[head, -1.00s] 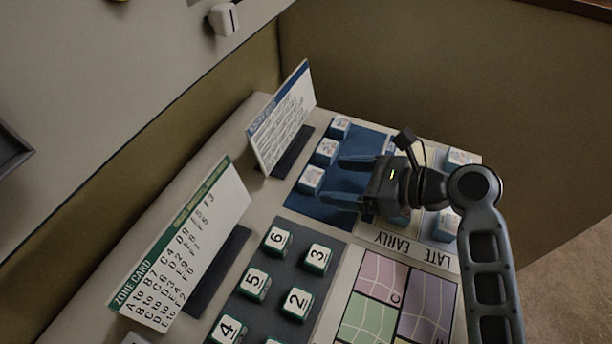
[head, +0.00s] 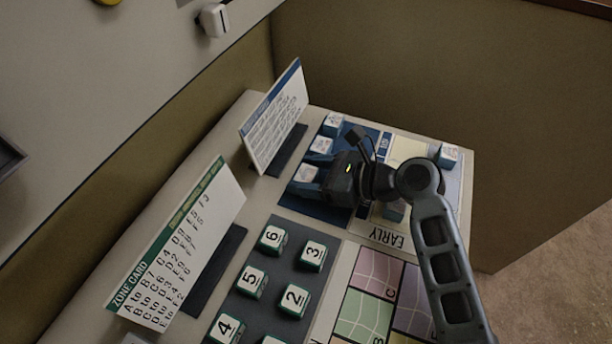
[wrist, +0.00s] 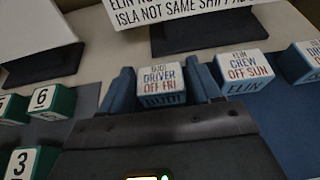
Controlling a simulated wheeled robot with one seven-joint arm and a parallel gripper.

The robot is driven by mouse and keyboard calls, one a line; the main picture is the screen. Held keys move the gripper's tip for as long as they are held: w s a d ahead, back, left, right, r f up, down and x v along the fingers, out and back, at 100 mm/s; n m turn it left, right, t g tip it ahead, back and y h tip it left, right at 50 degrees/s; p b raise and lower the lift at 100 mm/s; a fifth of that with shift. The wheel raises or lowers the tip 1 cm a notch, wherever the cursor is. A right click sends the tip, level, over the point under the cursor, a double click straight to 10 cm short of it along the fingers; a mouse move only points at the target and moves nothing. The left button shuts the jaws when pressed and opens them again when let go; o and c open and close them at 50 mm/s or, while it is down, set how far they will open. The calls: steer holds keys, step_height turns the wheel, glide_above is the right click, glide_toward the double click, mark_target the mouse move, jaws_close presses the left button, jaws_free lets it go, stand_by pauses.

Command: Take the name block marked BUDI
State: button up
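The BUDI block (wrist: 162,84), a white-topped blue cube reading "DRIVER OFF FRI", sits between the two blue fingers of my gripper (wrist: 161,80) in the wrist view. The fingers stand open, one on each side of it, with little gap. In the head view the block (head: 306,174) rests on the dark blue pad (head: 325,213) with my gripper (head: 303,173) around it, low over the pad. Its front face is partly hidden by the gripper body in the wrist view.
The ELIN block (wrist: 246,69) stands close beside the right finger, with another name block (wrist: 302,62) beyond. A white rules card (head: 275,118) stands behind the blocks. Numbered green-and-white blocks (head: 272,239) and a zone card (head: 175,250) are nearby.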

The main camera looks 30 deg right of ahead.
steer(key=c, duration=0.7)
steer(key=shift+o, duration=0.2)
steer(key=shift+r, duration=0.1)
